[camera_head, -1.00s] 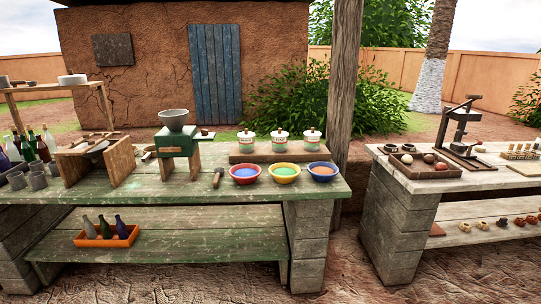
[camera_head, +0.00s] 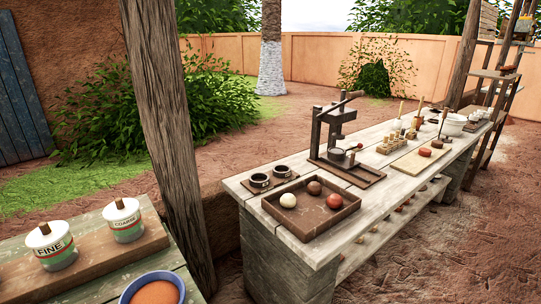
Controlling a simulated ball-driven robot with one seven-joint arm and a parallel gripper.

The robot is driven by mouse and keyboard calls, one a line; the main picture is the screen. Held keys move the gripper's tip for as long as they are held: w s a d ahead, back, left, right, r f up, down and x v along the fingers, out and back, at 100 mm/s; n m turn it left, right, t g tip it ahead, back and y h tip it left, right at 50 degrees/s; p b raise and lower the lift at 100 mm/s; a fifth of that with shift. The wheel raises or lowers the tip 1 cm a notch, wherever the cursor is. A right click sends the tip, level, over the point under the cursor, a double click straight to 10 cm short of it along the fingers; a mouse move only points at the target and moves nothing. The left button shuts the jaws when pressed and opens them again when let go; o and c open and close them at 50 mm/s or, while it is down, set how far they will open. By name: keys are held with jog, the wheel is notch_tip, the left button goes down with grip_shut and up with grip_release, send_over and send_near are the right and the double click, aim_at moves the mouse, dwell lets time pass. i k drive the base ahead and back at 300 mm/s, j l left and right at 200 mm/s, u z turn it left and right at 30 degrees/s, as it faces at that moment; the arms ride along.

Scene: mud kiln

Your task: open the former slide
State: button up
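A dark press-like former (camera_head: 336,135) stands on the pale wooden bench at the right. It has an upright frame, a lever arm at the top and a flat base. A small round dark part with a reddish-tipped handle (camera_head: 352,152) sits low in its frame. I cannot tell from here how its slide stands. My gripper is not in view.
A wooden tray (camera_head: 263,203) with three balls lies in front of the former, beside two dark cups (camera_head: 260,182). A thick post (camera_head: 165,120) stands between this bench (camera_head: 235,187) and the green bench (camera_head: 95,222) with lidded jars (camera_head: 50,248). Bare ground lies right.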

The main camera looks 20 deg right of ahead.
aim_at(339, 160)
jog(key=i+j+z, duration=0.1)
jog(key=i+z, duration=0.3)
jog(key=i+j+z, duration=0.25)
jog(key=i+z, duration=0.15)
jog(key=i, duration=0.1)
